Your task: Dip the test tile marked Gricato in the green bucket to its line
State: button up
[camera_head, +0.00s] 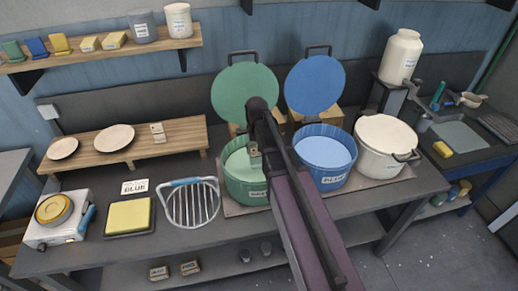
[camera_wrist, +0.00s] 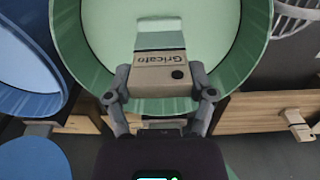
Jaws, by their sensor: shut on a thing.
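The tile marked Gricato (camera_wrist: 158,64) is tan, with a dark hole near its held end. The tile is over the opening of the green bucket (camera_head: 246,189), which holds pale green liquid; the bucket also fills the top of the wrist view (camera_wrist: 255,45). I cannot tell whether the far end touches the liquid. In the head view my arm hides part of the bucket.
A blue bucket (camera_head: 334,179) stands close right of the green one, then a white pot (camera_head: 385,135). Raised green (camera_head: 232,92) and blue lids (camera_head: 314,82) stand behind. A wire rack (camera_head: 192,204) and yellow sponge (camera_head: 129,215) lie left. A small tile (camera_head: 158,129) stands on the wooden shelf.

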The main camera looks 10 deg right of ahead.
jog(key=shift+r+p, duration=2)
jog(key=shift+r, duration=0.15)
